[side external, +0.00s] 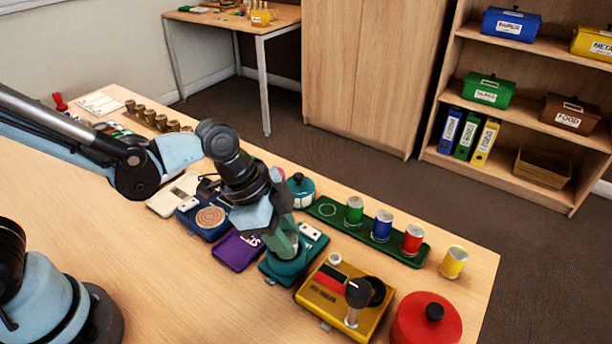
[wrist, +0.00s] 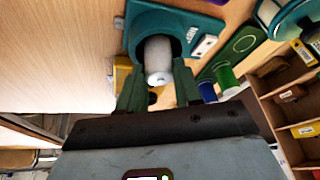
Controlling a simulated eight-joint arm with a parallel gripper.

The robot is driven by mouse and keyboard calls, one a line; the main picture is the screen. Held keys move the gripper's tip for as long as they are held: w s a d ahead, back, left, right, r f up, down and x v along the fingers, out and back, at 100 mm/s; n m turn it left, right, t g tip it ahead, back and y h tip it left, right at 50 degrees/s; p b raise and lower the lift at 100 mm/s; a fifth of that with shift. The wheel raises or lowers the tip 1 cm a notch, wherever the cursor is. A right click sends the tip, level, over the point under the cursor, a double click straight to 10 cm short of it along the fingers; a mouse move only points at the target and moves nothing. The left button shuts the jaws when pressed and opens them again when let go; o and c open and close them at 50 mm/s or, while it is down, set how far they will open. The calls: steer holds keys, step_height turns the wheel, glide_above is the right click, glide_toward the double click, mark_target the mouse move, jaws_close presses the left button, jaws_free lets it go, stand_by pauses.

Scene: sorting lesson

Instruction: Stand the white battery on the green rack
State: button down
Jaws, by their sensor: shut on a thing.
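The white battery (wrist: 158,55) sits in the round opening of a teal holder (wrist: 133,20) in the wrist view, its near end sticking out. My gripper (wrist: 157,84) has its two green fingers on either side of the battery and is shut on it. In the side view my gripper (side external: 284,242) points down at the teal holder (side external: 285,270); the battery is hidden there. The green rack (side external: 378,243) lies behind, with green (side external: 354,211), blue (side external: 382,225) and red (side external: 413,239) batteries upright on it. The ringed spot at its left end is empty.
A yellow battery (side external: 454,262) stands on the table beyond the rack's right end. A yellow box with a black knob (side external: 330,292) and a red lidded pot (side external: 425,322) stand right of my gripper. A teal pot (side external: 300,190) stands near the rack's left end.

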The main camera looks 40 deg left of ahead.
steer(key=shift+r, duration=0.6)
steer(key=r, duration=0.2)
steer(key=shift+s+d+r, duration=0.15)
steer(key=shift+s+r, duration=0.1)
steer(key=shift+r, duration=0.15)
steer(key=s+d+r, duration=0.5)
steer(key=s+r, duration=0.1)
steer(key=s, duration=0.3)
steer(key=n+t, duration=0.1)
steer(key=n, duration=0.4)
glide_above(297, 243)
steer(key=w+d, duration=0.4)
steer(key=w, duration=0.1)
steer(key=shift+t, duration=0.3)
steer(key=shift+w+a+f, duration=1.3)
steer(key=shift+w+f, duration=0.25)
steer(key=shift+f, duration=0.3)
steer(key=shift+w+a+f, duration=1.25)
steer(key=shift+w+f, duration=0.25)
steer(key=shift+f, duration=0.4)
steer(key=shift+w+a+f, duration=1.3)
steer(key=shift+w+f, duration=0.25)
steer(key=shift+f, duration=0.3)
steer(key=shift+f, duration=0.1)
steer(key=c, duration=0.8)
jaws_free()
